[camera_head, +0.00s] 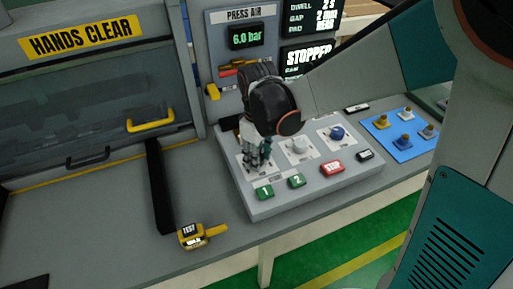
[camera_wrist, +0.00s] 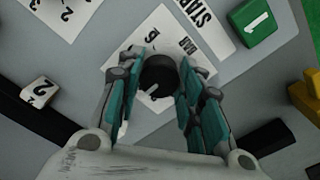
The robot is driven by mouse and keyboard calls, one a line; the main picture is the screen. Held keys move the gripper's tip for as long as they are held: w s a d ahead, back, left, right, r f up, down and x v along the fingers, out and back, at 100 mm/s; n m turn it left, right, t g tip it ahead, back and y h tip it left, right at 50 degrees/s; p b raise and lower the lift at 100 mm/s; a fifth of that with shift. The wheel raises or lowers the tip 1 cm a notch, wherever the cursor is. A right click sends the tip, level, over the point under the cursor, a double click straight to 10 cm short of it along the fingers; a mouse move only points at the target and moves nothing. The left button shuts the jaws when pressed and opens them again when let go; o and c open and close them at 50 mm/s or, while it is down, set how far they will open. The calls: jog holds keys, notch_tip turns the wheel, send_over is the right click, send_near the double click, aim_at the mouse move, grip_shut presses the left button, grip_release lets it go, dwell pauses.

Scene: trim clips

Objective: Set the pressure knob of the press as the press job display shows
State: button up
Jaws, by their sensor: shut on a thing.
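The black pressure knob (camera_wrist: 158,77) with a white pointer sits on a white dial plate marked BAR in the wrist view. My gripper (camera_wrist: 160,84) is shut on it, with a teal-padded finger on each side. The pointer faces toward the lower left of that view. In the head view my gripper (camera_head: 257,158) points down over the left dial of the grey control panel (camera_head: 335,188), hiding the knob. The job display (camera_head: 312,18) shows DWELL, GAP and PAD lines; its top is cut off.
Beside it are a grey knob (camera_head: 298,146) and a blue knob (camera_head: 337,132). Green buttons 1 (camera_head: 264,192) and 2 (camera_head: 296,181) and a red STOP button (camera_head: 332,168) line the front. Another screen (camera_head: 308,55) reads STOPPED.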

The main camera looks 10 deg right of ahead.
jog(key=shift+m, duration=0.4)
jog(key=m, duration=0.3)
jog(key=shift+s+m, duration=0.1)
jog(key=shift+m, duration=0.2)
jog(key=shift+m+p, duration=0.3)
jog(key=shift+m, duration=1.3)
jog(key=o, duration=1.1)
jog(key=shift+c, duration=0.2)
